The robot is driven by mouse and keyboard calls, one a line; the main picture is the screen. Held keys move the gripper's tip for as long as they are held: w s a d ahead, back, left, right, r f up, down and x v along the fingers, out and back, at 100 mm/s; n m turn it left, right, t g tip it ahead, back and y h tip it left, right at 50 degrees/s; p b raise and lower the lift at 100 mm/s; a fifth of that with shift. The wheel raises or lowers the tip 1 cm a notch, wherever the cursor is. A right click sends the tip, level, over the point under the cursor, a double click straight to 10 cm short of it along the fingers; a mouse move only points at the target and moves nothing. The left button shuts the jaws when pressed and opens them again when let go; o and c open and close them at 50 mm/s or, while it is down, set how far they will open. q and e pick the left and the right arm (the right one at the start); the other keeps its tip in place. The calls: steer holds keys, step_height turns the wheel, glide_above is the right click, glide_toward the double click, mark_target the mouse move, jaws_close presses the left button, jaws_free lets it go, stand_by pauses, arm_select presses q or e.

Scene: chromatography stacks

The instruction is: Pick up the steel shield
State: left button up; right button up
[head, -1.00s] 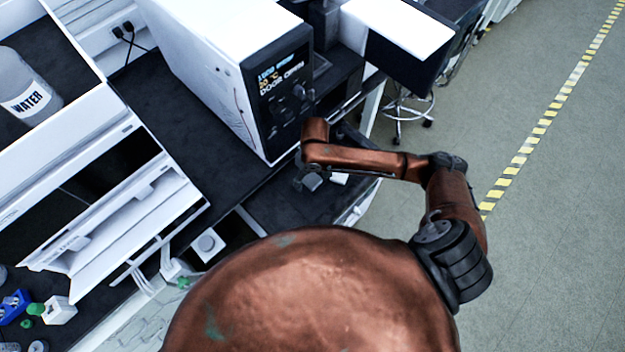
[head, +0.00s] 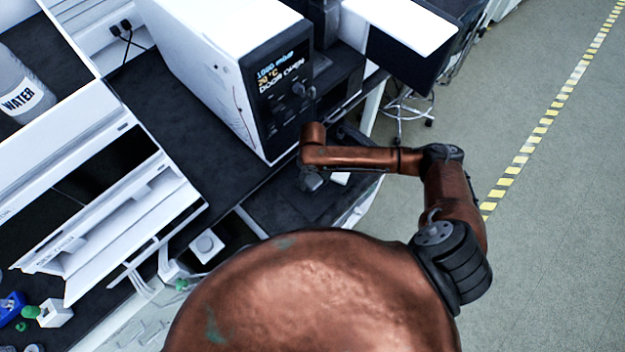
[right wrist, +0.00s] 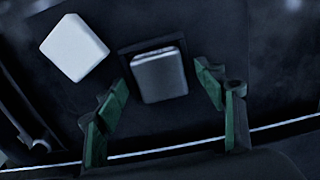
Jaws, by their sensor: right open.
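A grey metallic block, which I take to be the steel shield (right wrist: 160,78), stands on the dark bench surface with a dark square piece behind it in the right wrist view. My right gripper (right wrist: 163,82) is open, with green-padded fingers on either side of the block and visible gaps to it. In the head view the right gripper (head: 310,180) is small and dark, over the bench below the oven front, and largely hides the block. My left gripper is not in view.
A white block (right wrist: 74,47) stands just left of the grey one in the right wrist view. The white oven (head: 215,70) with its lit display rises close behind the right gripper. The floor at the right (head: 560,230) is clear.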

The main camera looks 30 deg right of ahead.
steer(key=c, duration=1.4)
